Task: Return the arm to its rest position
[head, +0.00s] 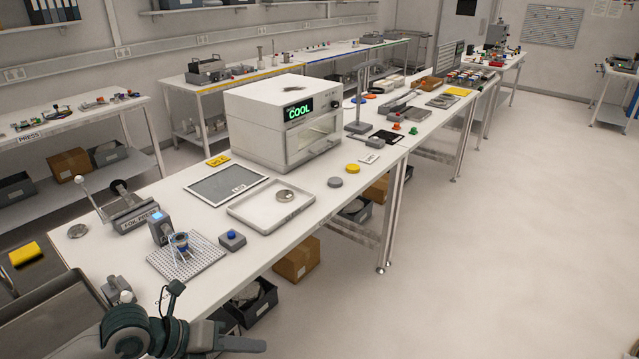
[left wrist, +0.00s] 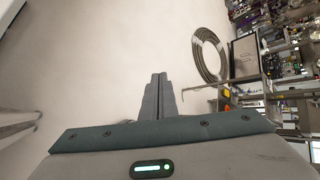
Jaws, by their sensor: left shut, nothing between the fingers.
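My left gripper (head: 236,343) is low in the head view, beside the front edge of the long white table (head: 330,178) and over the floor. Its fingers point to the right. In the left wrist view its two fingers (left wrist: 158,97) lie together with nothing between them, over pale floor. My left arm comes in from the bottom left corner. My right gripper does not show in either view.
The table carries a white oven-like box (head: 258,120) reading COOL, a shallow tray (head: 250,213), a perforated plate (head: 205,262) and a foil press (head: 138,217). A cardboard box (head: 296,258) and dark bin (head: 258,300) are below. The floor at right (head: 520,230) is clear.

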